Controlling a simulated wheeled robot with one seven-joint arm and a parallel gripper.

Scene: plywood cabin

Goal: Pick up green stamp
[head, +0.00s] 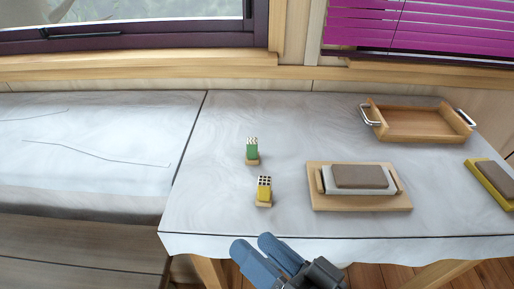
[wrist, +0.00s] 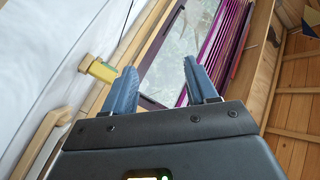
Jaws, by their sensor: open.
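The green stamp (head: 252,149) stands on the white-covered table, with a patterned top and a light wooden base. The yellow stamp (head: 264,189) stands in front of it, nearer the table's front edge. My gripper (head: 262,249) is at the front edge of the table, lower than both stamps in the head view, empty and open. In the wrist view my gripper's two blue fingers (wrist: 158,88) are spread apart with nothing between them. A yellow stamp (wrist: 98,68) shows left of the fingers there.
A grey-brown block on a wooden board (head: 318,202) lies right of the stamps. A wooden tray (head: 418,124) with metal handles stands at the back right. A yellow-edged block (head: 486,184) lies at the right edge. The table (head: 225,205) is clear left of the stamps.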

